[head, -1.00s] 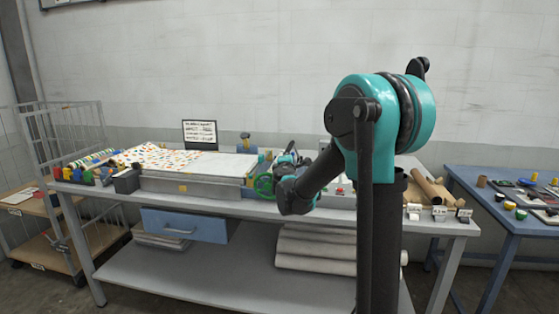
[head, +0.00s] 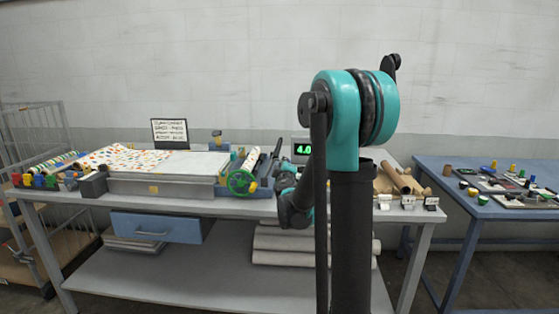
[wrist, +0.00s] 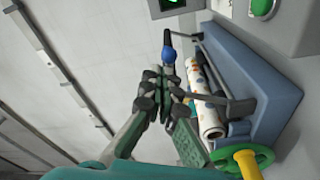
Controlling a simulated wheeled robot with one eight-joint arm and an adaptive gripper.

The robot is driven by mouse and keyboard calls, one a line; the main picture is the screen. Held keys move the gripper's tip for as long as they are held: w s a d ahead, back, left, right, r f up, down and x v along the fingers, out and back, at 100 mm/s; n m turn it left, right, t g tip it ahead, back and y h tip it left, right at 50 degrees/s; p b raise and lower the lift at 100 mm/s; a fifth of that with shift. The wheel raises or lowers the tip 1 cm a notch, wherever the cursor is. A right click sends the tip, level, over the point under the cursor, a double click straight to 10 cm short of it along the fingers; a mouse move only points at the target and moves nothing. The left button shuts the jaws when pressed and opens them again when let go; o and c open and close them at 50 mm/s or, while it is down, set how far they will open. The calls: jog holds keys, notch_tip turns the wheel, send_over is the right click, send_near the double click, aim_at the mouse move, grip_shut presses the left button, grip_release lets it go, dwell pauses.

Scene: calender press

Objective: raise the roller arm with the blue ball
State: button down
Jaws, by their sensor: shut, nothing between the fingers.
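The blue ball (wrist: 169,53) shows in the wrist view on a dark lever, just beyond my fingertips. The dark roller arm (wrist: 210,70) runs beside it over the blue-grey press bed. A roll with a colourful print (wrist: 207,115) lies under the arm in the wrist view, and a roll (head: 250,159) shows in the head view. My gripper (wrist: 163,80) is shut and empty, its tips close below the ball in the picture. I cannot tell whether they touch it. In the head view my own arm hides much of the gripper, and I cannot make out the ball.
A green handwheel (head: 241,181) with a yellow knob is at the press's near side. A display reading 4.0 (head: 303,149) stands behind. A control box with a green button (wrist: 262,6) is close by. A blue table (head: 455,240) stands to the right.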

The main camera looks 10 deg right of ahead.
jog(key=shift+d+f, duration=0.25)
dwell(0.4)
jog(key=shift+s, duration=0.15)
